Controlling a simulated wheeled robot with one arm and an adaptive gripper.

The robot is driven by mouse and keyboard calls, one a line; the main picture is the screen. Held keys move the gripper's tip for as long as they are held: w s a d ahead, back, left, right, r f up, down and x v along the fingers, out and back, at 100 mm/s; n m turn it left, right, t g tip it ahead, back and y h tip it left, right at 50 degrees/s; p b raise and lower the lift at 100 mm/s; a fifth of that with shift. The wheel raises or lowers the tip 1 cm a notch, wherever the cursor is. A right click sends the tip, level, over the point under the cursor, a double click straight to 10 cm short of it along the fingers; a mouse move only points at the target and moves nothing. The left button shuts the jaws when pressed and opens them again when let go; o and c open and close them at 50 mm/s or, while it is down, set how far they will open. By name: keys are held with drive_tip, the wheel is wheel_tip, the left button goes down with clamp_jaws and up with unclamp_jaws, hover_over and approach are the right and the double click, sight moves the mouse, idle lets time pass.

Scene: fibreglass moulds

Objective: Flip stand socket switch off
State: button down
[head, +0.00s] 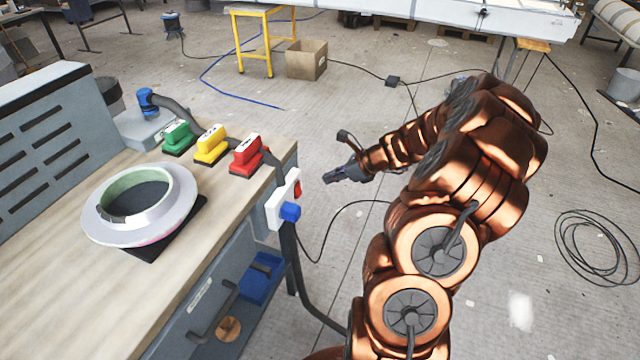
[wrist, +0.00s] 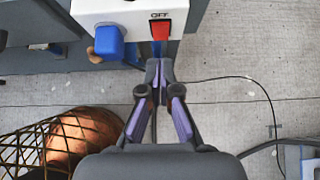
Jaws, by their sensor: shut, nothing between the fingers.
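The stand socket (head: 279,208) is a white box on the right side of the workbench, with a red switch (head: 297,189) and a blue plug (head: 290,212) in it. In the wrist view the white socket box (wrist: 120,12) is at the top, with the blue plug (wrist: 109,42) at left and the red rocker switch (wrist: 160,30) at right, under the label "OFF". My gripper (head: 327,178) is to the right of the socket in the head view, apart from it. In the wrist view my gripper (wrist: 159,66) is shut and empty, its fingertips just below the switch.
The workbench (head: 215,200) carries a ring-shaped mould (head: 95,217) and green (head: 178,137), yellow (head: 211,147) and red (head: 246,157) sanding blocks. A dark hose hangs below the plug. Cables lie on the floor. The floor right of the bench is mostly open.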

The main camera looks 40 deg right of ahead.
drive_tip(key=shift+w+r+v, duration=0.1)
drive_tip(key=shift+r+v, duration=0.05)
drive_tip(key=shift+v, duration=0.9)
drive_tip(key=shift+w+r+v, duration=0.1)
drive_tip(key=shift+r+v, duration=0.05)
drive_tip(key=shift+v, duration=0.95)
drive_tip(key=shift+w+a, duration=0.1)
drive_tip(key=shift+a, duration=0.15)
drive_tip(key=s+a+r+n+g, duration=0.25)
drive_tip(key=a+n, duration=0.25)
drive_tip(key=a, duration=0.4)
drive_tip(key=s+a+r+n+g+y+p, duration=0.1)
drive_tip(key=s+a+r+n+g, duration=0.15)
drive_tip(key=a+n, duration=0.4)
drive_tip(key=s+a+r+n+g, duration=0.2)
drive_tip(key=s+a+r+n, duration=0.15)
drive_tip(key=a, duration=0.65)
drive_tip(key=s+a+r+n+g+h+p, duration=0.1)
drive_tip(key=s+n+h, duration=0.2)
drive_tip(key=s+n, duration=0.4)
drive_tip(key=s+a+r+n+g+h+p, duration=0.1)
drive_tip(key=s+n, duration=0.6)
drive_tip(key=s, duration=0.8)
drive_tip(key=shift+a+r+n+g+h, duration=0.3)
drive_tip(key=shift+a+g+h, duration=0.25)
drive_tip(key=shift+h, duration=0.55)
drive_tip(key=shift+d, duration=0.1)
